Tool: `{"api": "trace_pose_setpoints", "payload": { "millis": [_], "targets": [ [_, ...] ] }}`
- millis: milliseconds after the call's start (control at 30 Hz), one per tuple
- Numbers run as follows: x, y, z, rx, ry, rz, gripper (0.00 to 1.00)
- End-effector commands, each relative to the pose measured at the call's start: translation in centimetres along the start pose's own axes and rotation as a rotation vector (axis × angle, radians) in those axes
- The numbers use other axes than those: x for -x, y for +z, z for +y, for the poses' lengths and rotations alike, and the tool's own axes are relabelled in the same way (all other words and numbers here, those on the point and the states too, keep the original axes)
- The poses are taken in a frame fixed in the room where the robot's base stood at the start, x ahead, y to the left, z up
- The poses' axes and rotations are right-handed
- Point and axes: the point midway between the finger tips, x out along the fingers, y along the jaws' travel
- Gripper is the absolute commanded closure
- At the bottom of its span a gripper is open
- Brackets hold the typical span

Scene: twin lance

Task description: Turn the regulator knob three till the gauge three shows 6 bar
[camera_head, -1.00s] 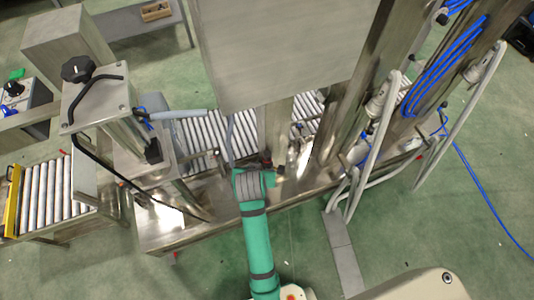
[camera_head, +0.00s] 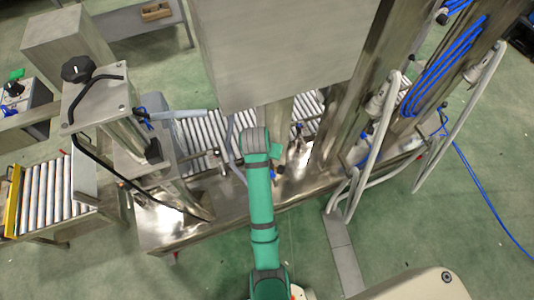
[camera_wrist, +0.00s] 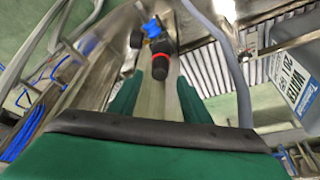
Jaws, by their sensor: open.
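In the wrist view a black knob (camera_wrist: 153,72) with a red ring sits on a dark regulator body, with a blue fitting (camera_wrist: 152,28) beyond it. I cannot tell whether this is regulator knob three. My gripper (camera_wrist: 158,80) is open, with its two green fingers spread on either side of the knob's near end. I see no contact, and how deep the knob sits between the fingers is unclear. No gauge face is readable in either view.
A large steel cabinet (camera_head: 280,50) stands behind my arm. A roller conveyor (camera_head: 200,138) runs behind the steel bench (camera_head: 230,205). A grey hose (camera_wrist: 225,60) passes close to the right finger. Steel posts with blue hoses (camera_head: 440,70) are at right.

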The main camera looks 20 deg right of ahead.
Motion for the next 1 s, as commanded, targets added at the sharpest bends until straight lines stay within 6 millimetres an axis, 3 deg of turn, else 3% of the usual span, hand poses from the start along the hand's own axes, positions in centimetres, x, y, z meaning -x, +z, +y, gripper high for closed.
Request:
{"api": "trace_pose_setpoints", "payload": {
  "millis": [100,300,667,833,1000],
  "targets": [
    [-1.9,0.1,0.1,-0.001,0.001,-0.002,0.56],
    [-3.7,0.0,0.0,0.000,0.000,0.000,0.56],
    [-4.2,0.0,0.0,0.000,0.000,0.001,0.56],
    [-4.1,0.0,0.0,0.000,0.000,0.001,0.95],
    [-4.1,0.0,0.0,0.006,-0.003,0.001,0.97]
  ]
}}
